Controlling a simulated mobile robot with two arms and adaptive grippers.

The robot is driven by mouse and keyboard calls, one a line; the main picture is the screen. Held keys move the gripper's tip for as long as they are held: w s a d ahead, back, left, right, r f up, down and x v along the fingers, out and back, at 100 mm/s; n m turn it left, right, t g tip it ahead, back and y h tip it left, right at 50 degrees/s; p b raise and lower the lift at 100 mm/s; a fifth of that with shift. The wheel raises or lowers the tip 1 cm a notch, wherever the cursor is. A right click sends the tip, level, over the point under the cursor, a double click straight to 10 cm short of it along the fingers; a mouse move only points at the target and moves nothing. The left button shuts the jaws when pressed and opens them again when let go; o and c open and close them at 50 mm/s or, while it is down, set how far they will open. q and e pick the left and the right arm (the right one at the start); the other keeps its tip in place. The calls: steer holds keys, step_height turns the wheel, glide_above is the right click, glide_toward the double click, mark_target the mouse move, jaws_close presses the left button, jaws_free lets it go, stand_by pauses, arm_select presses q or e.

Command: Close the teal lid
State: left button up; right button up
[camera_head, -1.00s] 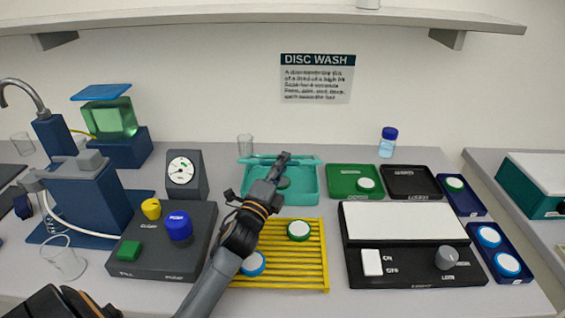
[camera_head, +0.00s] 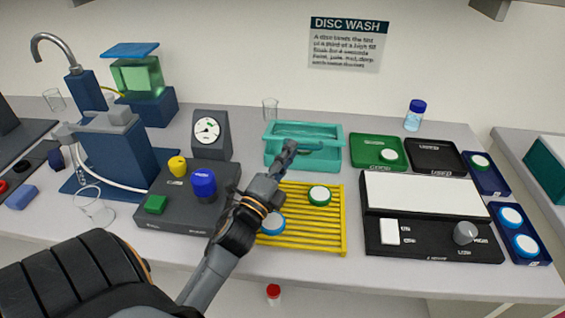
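The teal tray (camera_head: 329,164) stands at the back middle of the bench. A teal panel (camera_head: 303,130), which looks like its lid, shows along the tray's back and upper part with a bar across it. I cannot tell its exact angle. My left gripper (camera_head: 287,152) is at the tray's front side and overlaps its front wall in the picture. The fingers are seen edge-on and small, so their opening and any contact are unclear. Nothing is visibly held. My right gripper is not in view.
A yellow rack (camera_head: 300,243) with a green-rimmed disc (camera_head: 319,195) and a blue-rimmed disc (camera_head: 272,224) lies under my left arm. A dial gauge (camera_head: 208,131) and button box (camera_head: 180,222) stand left. A green tray (camera_head: 366,150) and a glass (camera_head: 270,108) are near the teal tray.

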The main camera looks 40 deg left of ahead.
arm_select(q)
steer(key=shift+s+d+f, duration=0.1)
steer(key=shift+s+f, duration=0.25)
steer(key=shift+s, duration=0.2)
steer(key=shift+s+d+f, duration=0.1)
steer(key=shift+s+f, duration=0.2)
steer(key=shift+s, duration=0.25)
steer(key=shift+s, duration=0.1)
steer(key=shift+d, duration=0.15)
step_height(320, 180, up, 14)
steer(key=s+d+p, duration=0.1)
steer(key=s+p, duration=0.1)
steer(key=p, duration=1.1)
steer(key=shift+s+d, duration=0.3)
steer(key=shift+s, duration=0.1)
